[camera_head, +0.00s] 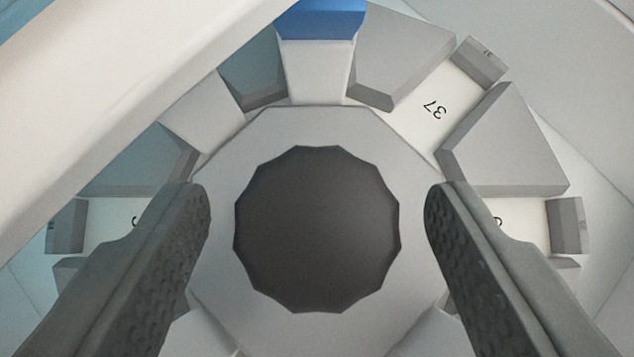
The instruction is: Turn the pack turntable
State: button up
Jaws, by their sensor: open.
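The pack turntable (220,215) lies below me, a light grey hub with grey wedge-shaped dividers and white slots around it. A dark scalloped knob (317,230) stands at its middle. My gripper (317,205) is open, with one dark finger on each side of the knob. Clear gaps show between the fingers and the knob in the picture; I cannot tell how far above it the fingertips are. A blue block (320,18) sits at the top, at the outer end of a white slot. The near side of the turntable is partly hidden by my fingers.
A white slot marked 37 (434,108) lies at upper right, with a small grey block (482,60) at its outer end. A broad white bar or panel (110,90) crosses the upper left and covers part of the turntable. Pale surfaces surround the turntable at right.

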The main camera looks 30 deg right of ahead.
grip_shut()
dwell(0.4)
jog(key=shift+d+n+t+y, duration=0.1)
jog(key=shift+n+t+y, duration=0.2)
jog(key=shift+n+y, duration=0.45)
jog(key=shift+d+n+y, duration=0.15)
jog(key=shift+n+y, duration=0.6)
jog(key=shift+n, duration=0.4)
jog(key=shift+d+n+y, duration=0.15)
jog(key=shift+n+y, duration=1.35)
jog(key=shift+n, duration=0.5)
jog(key=shift+f+n+y, duration=0.1)
jog(key=shift+n+y, duration=0.4)
jog(key=shift+n, duration=0.1)
